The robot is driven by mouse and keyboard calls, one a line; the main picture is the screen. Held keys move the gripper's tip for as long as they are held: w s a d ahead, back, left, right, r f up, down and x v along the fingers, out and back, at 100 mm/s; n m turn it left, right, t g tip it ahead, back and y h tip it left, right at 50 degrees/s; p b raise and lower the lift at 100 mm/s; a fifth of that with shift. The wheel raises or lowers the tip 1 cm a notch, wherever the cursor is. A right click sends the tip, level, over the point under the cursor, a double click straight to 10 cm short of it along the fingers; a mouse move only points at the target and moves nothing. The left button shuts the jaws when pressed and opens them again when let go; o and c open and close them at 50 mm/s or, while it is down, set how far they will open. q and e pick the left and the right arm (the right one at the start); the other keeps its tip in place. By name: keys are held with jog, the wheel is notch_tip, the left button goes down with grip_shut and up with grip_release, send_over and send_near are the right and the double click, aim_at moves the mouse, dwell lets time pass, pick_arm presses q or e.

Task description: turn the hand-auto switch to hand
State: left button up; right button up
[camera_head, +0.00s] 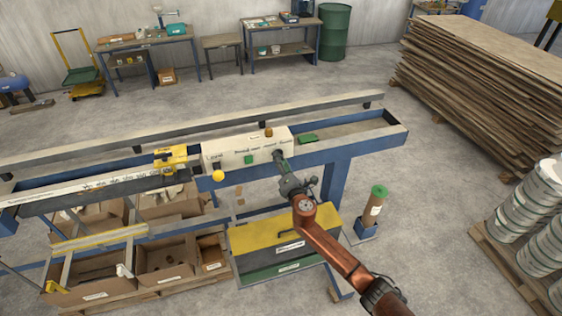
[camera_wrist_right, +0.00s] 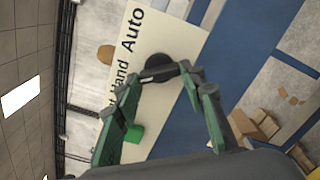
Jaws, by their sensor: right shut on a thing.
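The hand-auto switch is a round black knob (camera_wrist_right: 158,70) with a bar across it, on the white face of the control box (camera_head: 232,145). In the right wrist view the word "Auto" is printed beside it toward the top and "Hand" to its left, partly covered by a finger. My right gripper (camera_head: 281,163) reaches the right end of the box. In the right wrist view its green fingers (camera_wrist_right: 164,82) are on either side of the knob's bar, shut on it. In the head view the gripper hides most of the switch. My left gripper is not in view.
A yellow tape unit (camera_head: 171,158) is to the left on the blue-framed bench. Cardboard boxes (camera_head: 165,262) stand below.

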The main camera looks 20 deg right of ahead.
jog(key=o, duration=1.2)
jog(key=shift+c, duration=0.2)
jog(key=shift+s, duration=0.1)
jog(key=s, duration=1.2)
jog(key=shift+d, duration=0.25)
jog(key=shift+w, duration=0.1)
